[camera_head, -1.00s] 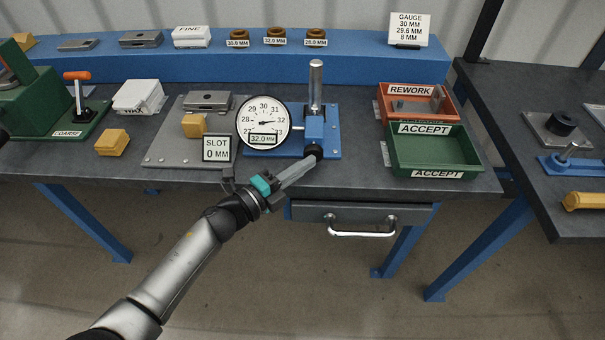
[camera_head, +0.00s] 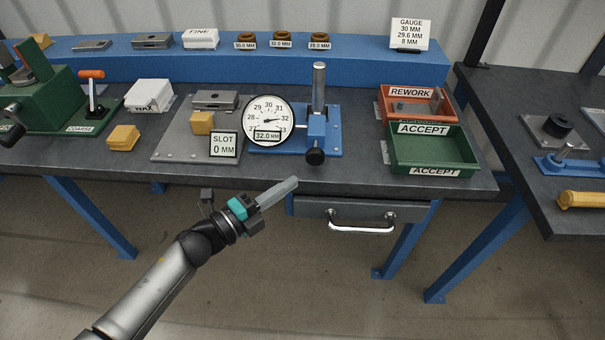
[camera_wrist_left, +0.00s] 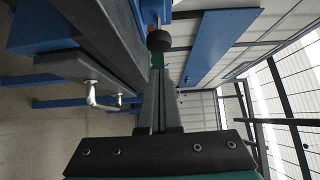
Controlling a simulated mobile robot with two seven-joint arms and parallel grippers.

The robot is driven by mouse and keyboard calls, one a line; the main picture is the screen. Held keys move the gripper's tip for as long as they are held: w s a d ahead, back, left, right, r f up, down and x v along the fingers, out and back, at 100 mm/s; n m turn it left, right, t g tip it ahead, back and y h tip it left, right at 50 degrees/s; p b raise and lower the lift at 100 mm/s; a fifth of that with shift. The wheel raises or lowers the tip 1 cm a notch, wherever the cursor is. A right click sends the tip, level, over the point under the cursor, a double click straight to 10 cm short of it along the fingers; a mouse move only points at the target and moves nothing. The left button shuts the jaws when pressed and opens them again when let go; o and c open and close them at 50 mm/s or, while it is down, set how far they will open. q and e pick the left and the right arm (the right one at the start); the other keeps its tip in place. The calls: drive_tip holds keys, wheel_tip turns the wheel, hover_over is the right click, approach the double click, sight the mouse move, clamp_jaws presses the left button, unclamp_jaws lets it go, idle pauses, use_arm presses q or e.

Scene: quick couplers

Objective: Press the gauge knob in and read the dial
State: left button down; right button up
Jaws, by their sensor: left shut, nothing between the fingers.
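The gauge dial (camera_head: 269,121) is a round white face on a blue stand (camera_head: 333,138) with a steel post (camera_head: 318,85). Its dark needle points right, around 32, and a label on it reads 32.0 MM. The black knob (camera_head: 315,157) faces the table's front edge; it also shows in the left wrist view (camera_wrist_left: 158,40). My left gripper (camera_head: 292,184) is shut and empty, in front of and below the knob, apart from it. Its fingers also show in the left wrist view (camera_wrist_left: 158,85). My right gripper is not in view.
A plate with a SLOT 0 MM sign (camera_head: 223,145) lies left of the gauge. The green ACCEPT bin (camera_head: 435,151) and orange REWORK bin (camera_head: 450,104) stand to the right. A drawer handle (camera_head: 361,228) juts out below the tabletop.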

use_arm(q)
drive_tip(key=shift+v, duration=2.45)
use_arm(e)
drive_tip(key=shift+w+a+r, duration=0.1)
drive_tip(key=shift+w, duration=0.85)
use_arm(q)
drive_tip(key=shift+s+d, duration=0.1)
drive_tip(key=shift+s, duration=0.05)
drive_tip(key=s+a+f+n+g+y, duration=0.1)
drive_tip(key=s+a+f+n+y, duration=0.3)
drive_tip(key=f, duration=0.5)
drive_tip(key=s+a+f+n+y, duration=0.2)
drive_tip(key=a+f+n+y, duration=0.1)
drive_tip(key=f+n, duration=0.4)
drive_tip(key=s+a+f+n+g+y, duration=0.1)
drive_tip(key=s+a+f+n+y, duration=0.3)
drive_tip(key=f, duration=0.6)
drive_tip(key=s+d+f+n+g+y, duration=0.1)
drive_tip(key=s+f+n+g, duration=0.3)
drive_tip(key=s, duration=1)
drive_tip(key=s+d+f+n+g+y, duration=0.1)
drive_tip(key=s+f+n+g, duration=0.4)
drive_tip(key=s+f, duration=0.5)
drive_tip(key=s, duration=0.4)
drive_tip(key=shift+f+n+g, duration=0.25)
drive_tip(key=shift+n+g, duration=0.05)
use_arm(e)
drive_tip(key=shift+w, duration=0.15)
